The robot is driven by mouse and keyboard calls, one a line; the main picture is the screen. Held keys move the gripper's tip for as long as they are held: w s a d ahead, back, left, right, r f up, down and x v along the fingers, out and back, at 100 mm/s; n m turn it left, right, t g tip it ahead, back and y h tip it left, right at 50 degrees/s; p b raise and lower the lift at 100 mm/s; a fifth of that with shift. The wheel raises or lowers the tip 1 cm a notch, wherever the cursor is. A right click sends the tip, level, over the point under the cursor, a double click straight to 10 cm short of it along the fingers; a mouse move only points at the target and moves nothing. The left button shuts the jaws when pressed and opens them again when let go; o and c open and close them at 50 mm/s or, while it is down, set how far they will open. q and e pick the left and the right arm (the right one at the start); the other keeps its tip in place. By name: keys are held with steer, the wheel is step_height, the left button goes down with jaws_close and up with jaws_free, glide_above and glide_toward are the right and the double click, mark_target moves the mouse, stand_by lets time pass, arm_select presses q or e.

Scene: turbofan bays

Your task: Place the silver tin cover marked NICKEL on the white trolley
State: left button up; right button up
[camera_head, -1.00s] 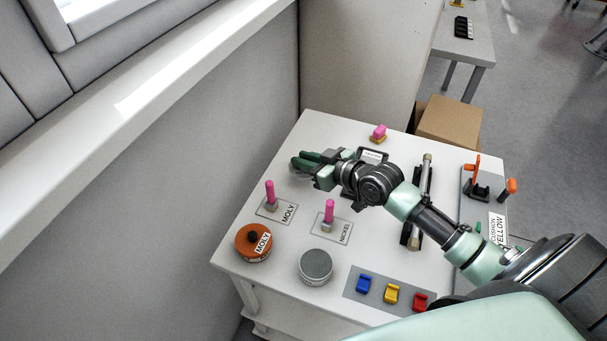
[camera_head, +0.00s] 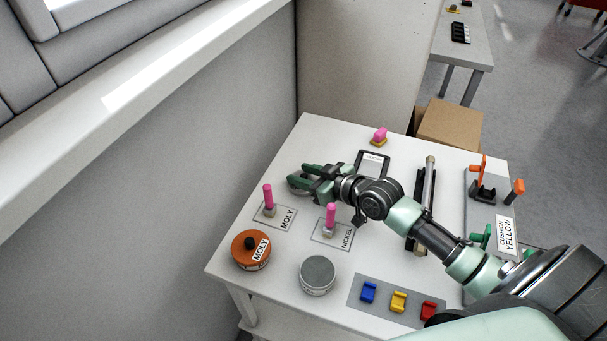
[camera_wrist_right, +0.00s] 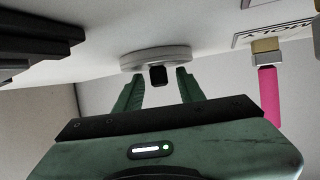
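A silver disc-shaped cover (camera_head: 297,184) lies on the white trolley (camera_head: 240,222), left of my right gripper (camera_head: 312,180). In the right wrist view the cover (camera_wrist_right: 152,57) shows a dark knob (camera_wrist_right: 158,75) between the two green fingertips. My right gripper (camera_wrist_right: 160,78) is open, with gaps showing on both sides of the knob. No NICKEL mark can be read on the cover. A silver tin (camera_head: 317,275) without a knobbed cover stands at the trolley's front. A NICKEL label (camera_head: 347,238) lies behind it. My left gripper is not in view.
An orange MOLY tin (camera_head: 251,250) with a black knob stands at the front left. Pink-handled tools stand by the MOLY (camera_head: 268,200) and NICKEL (camera_head: 331,220) labels. Blue, yellow and red pieces sit on a grey strip (camera_head: 382,311).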

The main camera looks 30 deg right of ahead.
steer(key=v, duration=1)
steer(key=shift+d, duration=0.1)
steer(key=shift+v, duration=1.05)
steer(key=shift+w+r, duration=0.1)
steer(key=shift+r, duration=0.1)
